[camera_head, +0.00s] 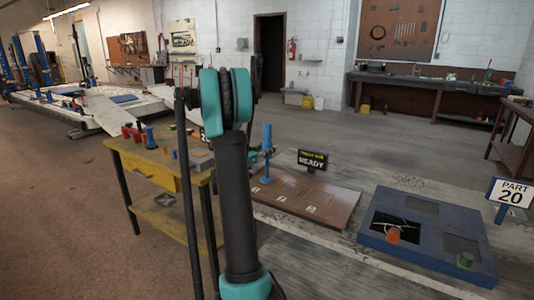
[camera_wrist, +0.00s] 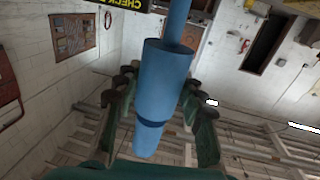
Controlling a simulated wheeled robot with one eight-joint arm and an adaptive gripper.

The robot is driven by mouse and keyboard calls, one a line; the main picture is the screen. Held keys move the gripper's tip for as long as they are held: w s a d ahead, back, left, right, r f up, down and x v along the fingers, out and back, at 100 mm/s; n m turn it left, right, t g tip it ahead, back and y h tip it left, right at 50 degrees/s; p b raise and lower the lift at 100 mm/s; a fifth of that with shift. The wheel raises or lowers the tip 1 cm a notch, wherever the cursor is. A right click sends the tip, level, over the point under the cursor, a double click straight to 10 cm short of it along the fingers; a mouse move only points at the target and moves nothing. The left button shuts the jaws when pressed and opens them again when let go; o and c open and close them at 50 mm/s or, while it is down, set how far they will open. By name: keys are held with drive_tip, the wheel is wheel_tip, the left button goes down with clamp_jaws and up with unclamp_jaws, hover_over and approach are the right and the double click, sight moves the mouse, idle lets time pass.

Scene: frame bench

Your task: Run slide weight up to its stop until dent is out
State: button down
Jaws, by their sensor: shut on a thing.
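A blue slide tool (camera_head: 267,148) stands upright on a brown panel (camera_head: 325,212) in the head view. In the wrist view its thick blue cylinder, the slide weight (camera_wrist: 168,68), runs between the fingers, with a thinner blue rod (camera_wrist: 181,22) beyond it and a dark band and narrower blue end nearer the camera. My gripper (camera_wrist: 157,82) has a dark green finger on each side and is shut on the slide weight; the exact contact is hard to see. I cannot make out the dent.
A yellow cart (camera_head: 150,165) with tools stands left of my arm.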

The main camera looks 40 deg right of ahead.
drive_tip(key=shift+f, duration=0.1)
drive_tip(key=shift+f, duration=3.75)
drive_tip(key=shift+s+a+f, duration=0.15)
drive_tip(key=shift+f, duration=0.4)
drive_tip(key=c, duration=1.2)
unclamp_jaws()
drive_tip(key=shift+f, duration=0.25)
drive_tip(key=o, duration=0.4)
drive_tip(key=shift+r, duration=0.1)
drive_tip(key=shift+c, duration=0.2)
drive_tip(key=shift+w, duration=0.2)
